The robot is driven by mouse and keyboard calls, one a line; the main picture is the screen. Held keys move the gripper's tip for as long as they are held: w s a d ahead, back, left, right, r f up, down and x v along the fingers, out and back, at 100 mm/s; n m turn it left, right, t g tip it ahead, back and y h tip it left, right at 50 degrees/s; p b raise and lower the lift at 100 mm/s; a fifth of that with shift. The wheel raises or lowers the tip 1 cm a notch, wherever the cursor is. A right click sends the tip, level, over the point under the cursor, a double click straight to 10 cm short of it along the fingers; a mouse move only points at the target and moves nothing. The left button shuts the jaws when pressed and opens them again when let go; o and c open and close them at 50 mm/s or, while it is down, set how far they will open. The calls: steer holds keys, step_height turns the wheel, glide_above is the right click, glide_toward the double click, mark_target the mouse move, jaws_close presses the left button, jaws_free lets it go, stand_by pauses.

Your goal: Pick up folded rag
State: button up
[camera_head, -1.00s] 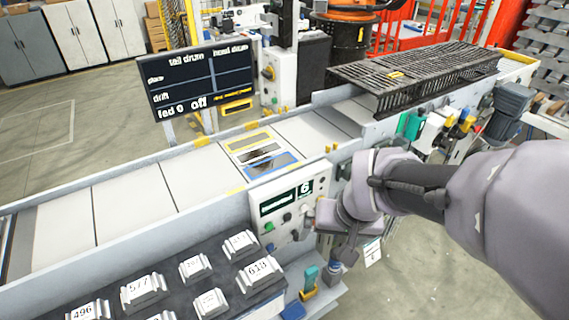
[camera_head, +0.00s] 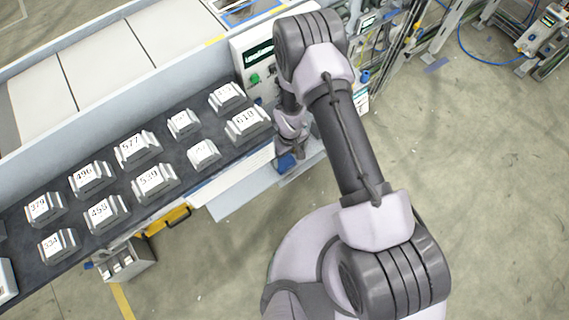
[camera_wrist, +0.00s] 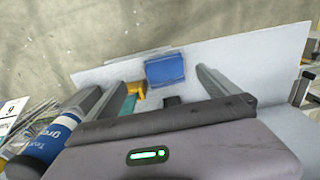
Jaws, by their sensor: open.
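The folded rag (camera_wrist: 165,69) is a small blue block-like bundle on a pale shelf (camera_wrist: 245,62) in the wrist view. In the head view a blue patch (camera_head: 286,162) below my gripper looks like the same rag, partly hidden by the arm. My gripper (camera_wrist: 160,80) is open, with one finger on each side of the rag in the picture. It holds nothing. The rag lies beyond the palm, near fingertip level in the picture; I cannot tell the exact gap. In the head view my gripper (camera_head: 291,140) is small and points down beside the conveyor.
A teal and yellow item (camera_wrist: 132,97) stands close to the left finger. A blue-and-white labelled container (camera_wrist: 52,138) is at lower left. Several numbered ingots (camera_head: 135,147) lie on a dark bench (camera_head: 215,155) to the left. Open floor (camera_head: 480,170) lies right.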

mark_target(287, 164)
step_height(287, 164, down, 4)
steer(key=shift+b, duration=0.5)
steer(key=f+b, duration=0.1)
steer(key=f, duration=0.2)
steer(key=f+b, duration=0.1)
steer(key=f, duration=0.1)
steer(key=shift+a+b, duration=0.35)
steer(key=shift+a, duration=0.05)
steer(key=shift+r, duration=0.15)
steer(key=shift+c, duration=0.4)
steer(key=c, duration=1.3)
